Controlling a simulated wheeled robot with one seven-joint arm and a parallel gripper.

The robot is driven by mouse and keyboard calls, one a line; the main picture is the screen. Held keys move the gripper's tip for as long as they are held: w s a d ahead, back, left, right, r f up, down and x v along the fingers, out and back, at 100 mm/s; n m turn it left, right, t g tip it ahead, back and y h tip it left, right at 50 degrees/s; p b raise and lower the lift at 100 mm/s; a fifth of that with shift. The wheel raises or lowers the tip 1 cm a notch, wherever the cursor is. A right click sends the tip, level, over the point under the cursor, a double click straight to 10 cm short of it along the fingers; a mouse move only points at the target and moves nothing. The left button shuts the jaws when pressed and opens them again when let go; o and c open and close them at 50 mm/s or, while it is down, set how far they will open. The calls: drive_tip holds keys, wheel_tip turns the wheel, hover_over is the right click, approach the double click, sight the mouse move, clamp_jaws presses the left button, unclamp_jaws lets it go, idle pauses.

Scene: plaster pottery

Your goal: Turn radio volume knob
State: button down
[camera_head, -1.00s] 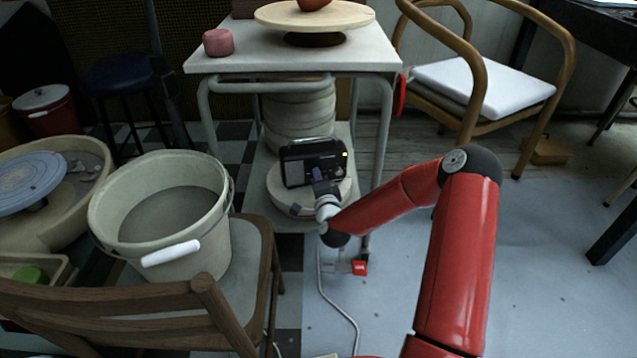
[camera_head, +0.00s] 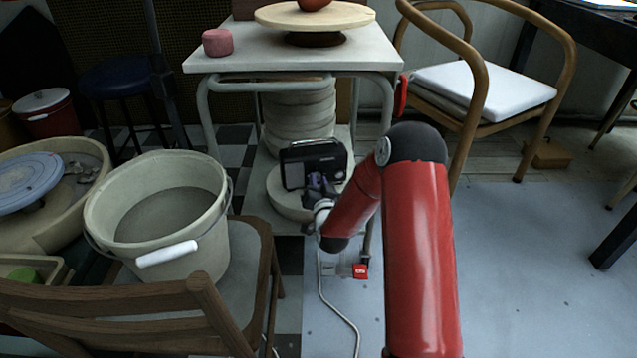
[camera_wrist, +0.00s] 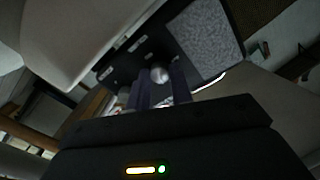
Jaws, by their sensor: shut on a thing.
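The radio (camera_head: 296,172) is a black box with a grey speaker panel and a top handle. It stands on a pale round slab on the table's lower shelf. In the wrist view, the radio (camera_wrist: 205,38) looks tilted, with its speaker panel at upper right. A round silvery volume knob (camera_wrist: 158,74) sticks out from its front face. My gripper (camera_wrist: 161,82) has its two dark fingers on either side of the knob and is shut on it. In the head view, my gripper (camera_head: 317,184) is at the radio's lower front and hides the knob there.
The table (camera_head: 225,65) stands over the radio, with its legs on both sides. A large bucket (camera_head: 165,250) and a wooden chair (camera_head: 205,300) are at left. Another chair (camera_head: 480,90) is at right. The floor at right is mostly clear.

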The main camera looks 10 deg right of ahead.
drive_tip(key=shift+f+n, duration=0.1)
drive_tip(key=shift+n, duration=1.3)
drive_tip(key=c, duration=1.2)
unclamp_jaws()
drive_tip(key=shift+c, duration=0.2)
drive_tip(key=s, duration=0.7)
drive_tip(key=shift+s+a, duration=0.15)
drive_tip(key=shift+s, duration=0.25)
